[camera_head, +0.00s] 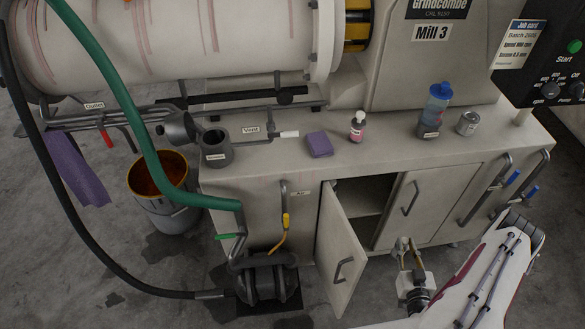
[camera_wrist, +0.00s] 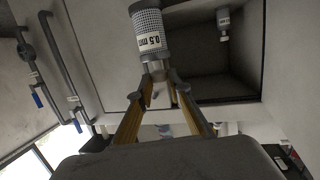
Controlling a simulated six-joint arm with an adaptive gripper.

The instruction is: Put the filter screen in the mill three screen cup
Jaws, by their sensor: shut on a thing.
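The filter screen (camera_wrist: 148,32) is a grey mesh cylinder with a white "0.5 mm" label. In the wrist view my gripper (camera_wrist: 160,88) is shut on its narrow end, and the mesh part sticks out beyond the fingers. In the head view my gripper (camera_head: 404,252) is low in front of the open cabinet, right of its open door (camera_head: 342,250); the screen is hard to make out there. The screen cup (camera_head: 216,146) is a dark grey round cup with a small label, on the left part of the Mill 3 bench top. It looks empty, and my gripper is well away from it.
A purple cloth (camera_head: 319,144), pink bottle (camera_head: 357,126), blue bottle (camera_head: 436,108) and tin (camera_head: 467,123) stand on the bench. A green hose (camera_head: 125,95) crosses near the cup. Another labelled item (camera_wrist: 223,22) is in the cabinet (camera_wrist: 215,60).

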